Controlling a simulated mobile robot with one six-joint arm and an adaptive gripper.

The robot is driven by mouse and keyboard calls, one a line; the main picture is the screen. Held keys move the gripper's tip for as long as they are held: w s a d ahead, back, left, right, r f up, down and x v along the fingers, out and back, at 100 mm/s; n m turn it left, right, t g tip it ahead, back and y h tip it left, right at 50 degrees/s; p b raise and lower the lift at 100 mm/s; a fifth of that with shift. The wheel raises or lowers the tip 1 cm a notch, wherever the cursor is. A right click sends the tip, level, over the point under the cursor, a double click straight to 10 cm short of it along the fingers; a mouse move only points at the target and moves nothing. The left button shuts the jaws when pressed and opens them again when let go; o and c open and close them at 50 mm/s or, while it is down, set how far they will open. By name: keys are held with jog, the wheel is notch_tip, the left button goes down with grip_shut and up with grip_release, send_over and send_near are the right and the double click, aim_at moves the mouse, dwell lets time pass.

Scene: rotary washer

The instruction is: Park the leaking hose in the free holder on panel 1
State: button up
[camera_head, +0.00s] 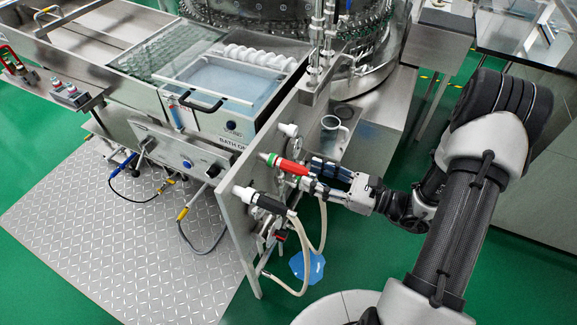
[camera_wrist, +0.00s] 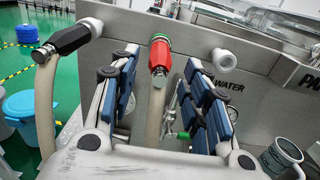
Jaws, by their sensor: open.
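A red hose coupling with a green collar (camera_head: 285,164) sits at the steel panel (camera_head: 238,228); it also shows in the wrist view (camera_wrist: 160,54), with a beige hose (camera_wrist: 154,112) hanging from it. A black hose coupling (camera_head: 271,205) sits at another holder, at left in the wrist view (camera_wrist: 68,39). A bare white holder stub (camera_head: 288,129) is at right in the wrist view (camera_wrist: 224,60). My gripper (camera_head: 314,176) is open, its blue-padded fingers on either side of the red coupling's line in the wrist view (camera_wrist: 162,76). Contact cannot be told.
A blue puddle (camera_head: 307,265) lies on the green floor below the hoses; which hose leaks cannot be told. A metal jug (camera_head: 333,130) stands behind my gripper. The bath unit (camera_head: 215,110) and diamond-plate platform (camera_head: 110,240) lie left of the panel.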

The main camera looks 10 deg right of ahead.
aim_at(304, 171)
jog(key=shift+x, duration=2.25)
jog(key=shift+c, duration=0.2)
grip_shut()
jog(key=shift+d, duration=0.1)
jog(key=shift+v, duration=2.95)
jog(key=shift+s+d, duration=0.1)
jog(key=shift+s+d+p, duration=0.3)
jog(key=shift+s+d, duration=0.1)
jog(key=shift+d, duration=0.1)
